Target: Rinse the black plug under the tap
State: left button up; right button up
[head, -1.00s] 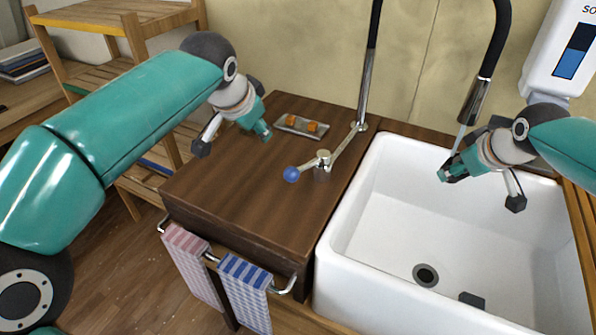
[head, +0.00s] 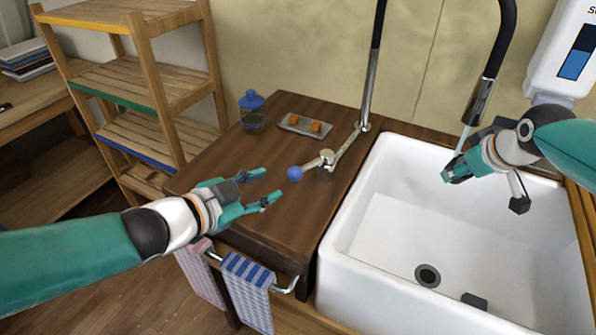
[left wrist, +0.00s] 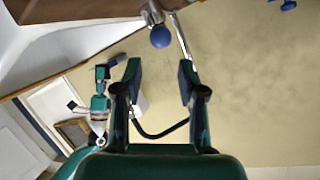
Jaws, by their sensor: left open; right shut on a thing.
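The black tap (head: 498,50) hangs over the white sink (head: 345,262). A thin pale stream (head: 463,138) runs from its spout down to my right gripper (head: 452,172). That gripper is shut on a small dark thing, apparently the black plug, mostly hidden by the fingers. The tap's lever (head: 343,152) ends in a blue knob (head: 294,173) above the wooden counter. My left gripper (head: 266,186) is open and empty, its fingertips just left of the knob and apart from it. In the left wrist view the knob (left wrist: 160,37) shows beyond the gap between the open fingers.
A blue-capped bottle (head: 252,113) and a small tray (head: 285,123) with orange pieces stand at the counter's back. A dark block (head: 474,300) lies in the sink by the drain (head: 427,275). Towels (head: 248,290) hang on the front rail. A dispenser (head: 560,60) is at right.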

aim_at(290, 175)
pick_arm(q)
jog(key=x, duration=1.1)
jog(key=shift+w+d, duration=0.1)
jog(key=shift+w, duration=0.05)
jog(key=shift+c, duration=0.2)
grip_shut()
